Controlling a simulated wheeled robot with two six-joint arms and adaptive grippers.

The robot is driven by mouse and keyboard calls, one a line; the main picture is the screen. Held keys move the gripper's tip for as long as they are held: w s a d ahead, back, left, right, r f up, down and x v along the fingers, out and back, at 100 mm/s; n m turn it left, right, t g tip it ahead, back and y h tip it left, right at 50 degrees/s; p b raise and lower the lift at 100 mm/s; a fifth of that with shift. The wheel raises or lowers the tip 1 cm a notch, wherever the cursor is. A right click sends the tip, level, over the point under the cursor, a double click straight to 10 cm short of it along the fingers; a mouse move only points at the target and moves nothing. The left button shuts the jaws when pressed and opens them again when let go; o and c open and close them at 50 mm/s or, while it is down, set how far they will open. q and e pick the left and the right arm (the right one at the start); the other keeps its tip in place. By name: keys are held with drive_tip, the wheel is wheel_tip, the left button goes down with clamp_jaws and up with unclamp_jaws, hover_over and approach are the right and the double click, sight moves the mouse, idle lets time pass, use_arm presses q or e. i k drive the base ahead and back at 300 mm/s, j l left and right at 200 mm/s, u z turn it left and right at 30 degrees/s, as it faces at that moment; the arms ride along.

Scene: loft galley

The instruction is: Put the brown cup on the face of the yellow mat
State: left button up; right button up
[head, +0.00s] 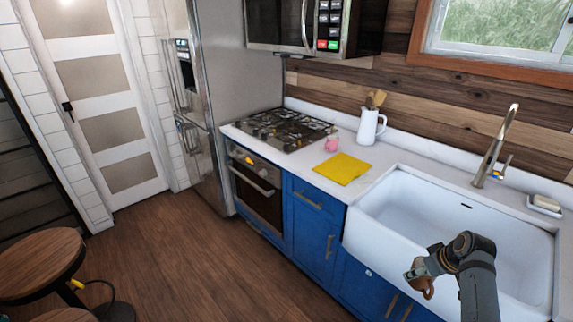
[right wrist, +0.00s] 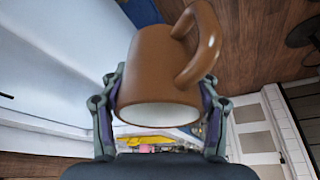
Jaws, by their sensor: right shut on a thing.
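The brown cup (right wrist: 160,68) is between the fingers of my right gripper (right wrist: 160,105) in the right wrist view, with its handle toward the upper right. In the head view, my right gripper (head: 418,272) is shut on the brown cup (head: 425,287) in front of the white sink, apart from the counter. The yellow mat (head: 343,168) lies flat on the white counter between the stove and the sink, with nothing on its face. My left gripper is not in view.
A small pink cup (head: 332,144) stands just behind the mat. A white pitcher with wooden utensils (head: 367,127) is near the wall. The gas stove (head: 283,129) is left of the mat. The sink (head: 440,220) with its tall faucet (head: 497,145) is to the right.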

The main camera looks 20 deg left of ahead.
sight(343, 168)
drive_tip(key=i+j+u, duration=0.25)
drive_tip(key=u, duration=0.2)
drive_tip(key=i+j+u, duration=0.2)
drive_tip(key=u, duration=0.3)
drive_tip(key=i, duration=0.05)
